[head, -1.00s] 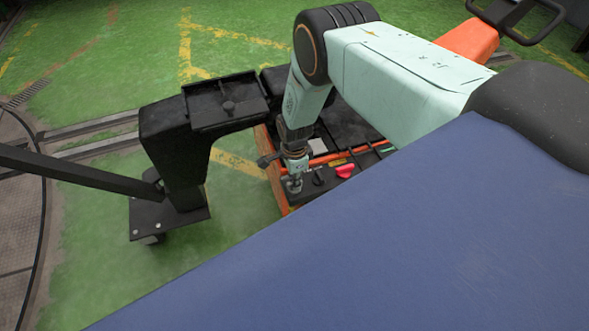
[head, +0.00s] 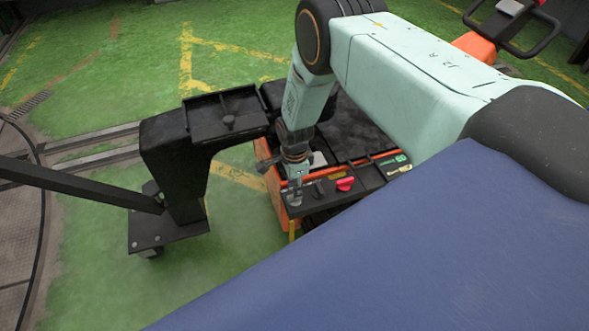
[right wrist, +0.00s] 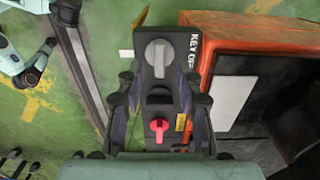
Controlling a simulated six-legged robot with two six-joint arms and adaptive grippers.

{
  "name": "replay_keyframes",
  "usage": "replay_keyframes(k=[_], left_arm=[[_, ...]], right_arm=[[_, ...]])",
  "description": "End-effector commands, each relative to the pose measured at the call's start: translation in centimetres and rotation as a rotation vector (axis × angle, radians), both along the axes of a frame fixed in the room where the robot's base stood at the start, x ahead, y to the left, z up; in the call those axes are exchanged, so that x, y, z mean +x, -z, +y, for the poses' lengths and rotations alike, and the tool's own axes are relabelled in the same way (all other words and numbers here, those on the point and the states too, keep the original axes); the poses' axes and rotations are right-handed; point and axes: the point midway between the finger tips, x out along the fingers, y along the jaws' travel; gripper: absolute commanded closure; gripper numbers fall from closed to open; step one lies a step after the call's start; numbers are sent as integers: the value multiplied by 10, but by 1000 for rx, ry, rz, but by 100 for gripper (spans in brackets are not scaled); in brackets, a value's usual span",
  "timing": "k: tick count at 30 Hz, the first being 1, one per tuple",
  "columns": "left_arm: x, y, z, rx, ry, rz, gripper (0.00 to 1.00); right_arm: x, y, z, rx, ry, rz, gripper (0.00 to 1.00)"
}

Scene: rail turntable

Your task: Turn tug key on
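The tug is an orange body with a black control panel (head: 370,180) on its near edge. The panel carries a grey key knob (right wrist: 159,58), a small black control (head: 318,188) and a red knob (head: 345,184); the red knob also shows in the right wrist view (right wrist: 159,126). Lettering that seems to read "KEY OFF" (right wrist: 193,52) runs beside the grey knob. My right gripper (right wrist: 164,90) is open, its fingers apart on either side of the panel in the wrist view. In the head view my right gripper (head: 296,170) is close above the grey knob. Contact cannot be told. My left gripper is out of view.
A black bracket with a shallow tray (head: 228,108) stands left of the tug, with a dark bar (head: 80,183) reaching left. A handlebar (head: 515,25) is at the upper right. Rails cross the green floor (head: 90,230), which is open at the left.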

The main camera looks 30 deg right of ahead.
Motion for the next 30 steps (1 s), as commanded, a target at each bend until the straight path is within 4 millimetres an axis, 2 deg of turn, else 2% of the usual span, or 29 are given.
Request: replay_keyframes(k=[1, 6, 13, 18, 30], left_arm=[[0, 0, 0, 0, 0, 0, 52], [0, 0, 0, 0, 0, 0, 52], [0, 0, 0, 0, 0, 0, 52], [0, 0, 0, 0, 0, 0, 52], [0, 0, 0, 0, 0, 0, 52]], right_arm=[[1, -11, 0, 1, 2, -2, 64], [0, -43, 0, 1, 0, -1, 64], [1, -75, 0, 0, 1, -2, 64], [0, -85, 0, 1, 1, 0, 64], [0, -86, 0, 0, 1, 0, 64]])
